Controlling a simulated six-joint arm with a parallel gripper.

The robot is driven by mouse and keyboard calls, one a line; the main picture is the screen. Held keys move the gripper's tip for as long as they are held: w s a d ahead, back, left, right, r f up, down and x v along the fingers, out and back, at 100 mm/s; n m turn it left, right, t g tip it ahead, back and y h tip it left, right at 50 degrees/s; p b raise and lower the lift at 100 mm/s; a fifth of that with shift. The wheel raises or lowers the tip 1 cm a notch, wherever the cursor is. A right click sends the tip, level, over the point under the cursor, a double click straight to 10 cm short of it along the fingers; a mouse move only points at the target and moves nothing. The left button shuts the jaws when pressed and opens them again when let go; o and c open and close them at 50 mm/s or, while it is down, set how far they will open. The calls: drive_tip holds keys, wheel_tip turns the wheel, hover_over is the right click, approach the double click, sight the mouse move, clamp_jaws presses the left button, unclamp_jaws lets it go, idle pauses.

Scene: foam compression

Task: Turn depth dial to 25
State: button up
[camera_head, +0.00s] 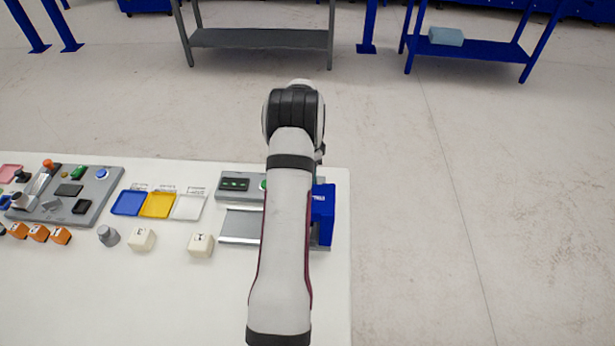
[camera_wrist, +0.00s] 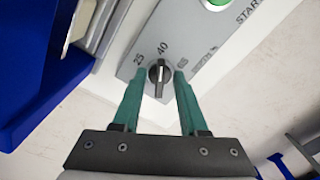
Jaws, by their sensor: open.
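The depth dial (camera_wrist: 159,74) is a small black round knob with a pale pointer line, on a grey panel (camera_wrist: 215,45) in the wrist view. Marks 25, 40 and 65 run around it from left to right, and the pointer line is directed roughly at 40. My gripper (camera_wrist: 160,71) is open, with one green finger on each side of the dial. Narrow gaps seem to show between the fingers and the knob; I cannot tell if they touch. In the head view, my arm hides the dial and the gripper.
A green button (camera_wrist: 216,3) sits on the same panel, by the START lettering. A blue block-shaped part (camera_head: 322,215) of the machine stands close by. On the white table (camera_head: 180,300) lie white cubes (camera_head: 200,245), coloured trays (camera_head: 157,205) and a grey board (camera_head: 98,203).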

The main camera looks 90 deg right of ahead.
clamp_jaws()
drive_tip(key=shift+n, duration=0.3)
drive_tip(key=n, duration=0.5)
drive_tip(key=shift+a+n, duration=0.1)
drive_tip(key=shift+n, duration=0.3)
drive_tip(key=n, duration=0.5)
drive_tip(key=shift+s+r, duration=0.1)
drive_tip(key=shift+s, duration=0.05)
drive_tip(key=shift+n, duration=0.4)
unclamp_jaws()
